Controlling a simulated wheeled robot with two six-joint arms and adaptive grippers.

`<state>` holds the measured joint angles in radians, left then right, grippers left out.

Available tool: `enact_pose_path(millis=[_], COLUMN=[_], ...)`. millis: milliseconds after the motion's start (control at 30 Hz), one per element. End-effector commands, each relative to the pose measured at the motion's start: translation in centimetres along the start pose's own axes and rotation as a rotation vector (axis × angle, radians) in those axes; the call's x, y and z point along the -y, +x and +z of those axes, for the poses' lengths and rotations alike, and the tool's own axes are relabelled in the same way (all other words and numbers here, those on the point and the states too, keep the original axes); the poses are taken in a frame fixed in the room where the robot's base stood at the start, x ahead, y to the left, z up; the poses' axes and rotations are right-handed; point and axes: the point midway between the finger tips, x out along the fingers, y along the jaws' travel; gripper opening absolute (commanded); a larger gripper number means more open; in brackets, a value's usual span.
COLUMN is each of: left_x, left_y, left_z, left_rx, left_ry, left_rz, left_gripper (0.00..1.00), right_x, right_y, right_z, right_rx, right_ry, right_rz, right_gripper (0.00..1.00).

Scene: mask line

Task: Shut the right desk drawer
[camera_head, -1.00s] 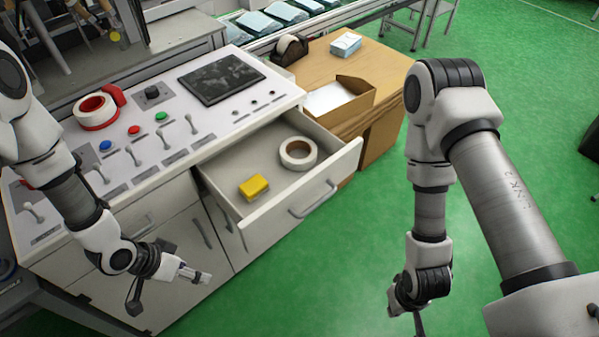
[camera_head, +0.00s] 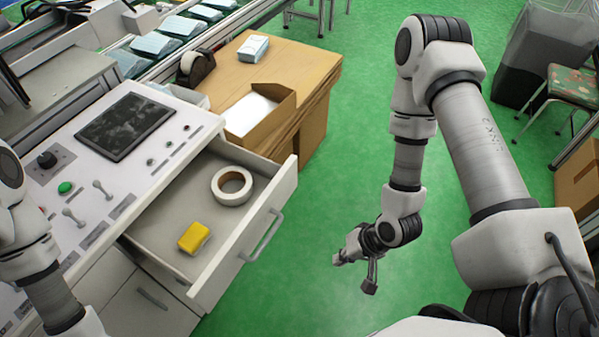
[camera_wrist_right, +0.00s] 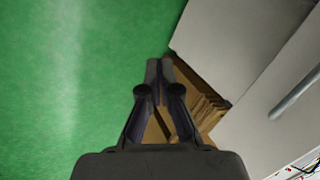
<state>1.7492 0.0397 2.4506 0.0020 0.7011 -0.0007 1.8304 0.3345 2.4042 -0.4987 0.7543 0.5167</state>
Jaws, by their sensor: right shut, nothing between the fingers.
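The right desk drawer (camera_head: 240,240) is pulled well out of the white desk. A roll of white tape (camera_head: 232,186) and a yellow block (camera_head: 194,238) lie in it. A bar handle (camera_head: 262,236) sits on its front panel. My right gripper (camera_head: 352,272) hangs over the green floor, to the right of the drawer front and apart from it. In the right wrist view, my right gripper (camera_wrist_right: 158,66) is shut and empty, with a pale panel and a handle (camera_wrist_right: 298,94) to its right. My left arm shows at the left edge, but its gripper is out of view.
The desk top (camera_head: 110,185) carries a dark screen (camera_head: 124,126) and switches. Green floor between drawer and right arm is clear.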

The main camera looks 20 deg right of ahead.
Motion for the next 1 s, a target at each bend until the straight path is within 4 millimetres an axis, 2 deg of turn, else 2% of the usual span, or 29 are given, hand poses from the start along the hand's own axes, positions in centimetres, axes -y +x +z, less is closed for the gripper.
enact_pose_path(millis=[167, 300, 400, 533, 667, 1000], left_x=[0.0, 0.0, 0.0, 0.0, 0.0, 0.0], left_y=[-0.5, -0.9, -1.2, -1.4, -1.0, 1.1], left_z=[0.0, 0.0, 0.0, 0.0, 0.0, 0.0], left_rx=[0.0, 0.0, 0.0, 0.0, 0.0, 0.0], left_ry=[0.0, 0.0, 0.0, 0.0, 0.0, 0.001], left_rz=[0.001, 0.001, 0.001, 0.001, 0.001, 0.001], left_gripper=[0.75, 0.75, 0.75, 0.75, 0.75, 0.75], right_x=[2.0, 3.2, 3.7, 3.8, 3.9, 6.4], right_y=[-2.4, -5.5, -8.2, -10.2, -9.9, -5.5], right_z=[-3.6, -7.1, -9.6, -11.4, -11.7, -13.3], right_rx=[-0.071, -0.145, -0.212, -0.268, -0.274, -0.269], right_ry=[0.144, 0.255, 0.322, 0.366, 0.367, 0.359], right_rz=[-0.191, -0.372, -0.5, -0.591, -0.601, -0.596], right_gripper=[0.0, 0.0, 0.0, 0.0, 0.0, 0.0])
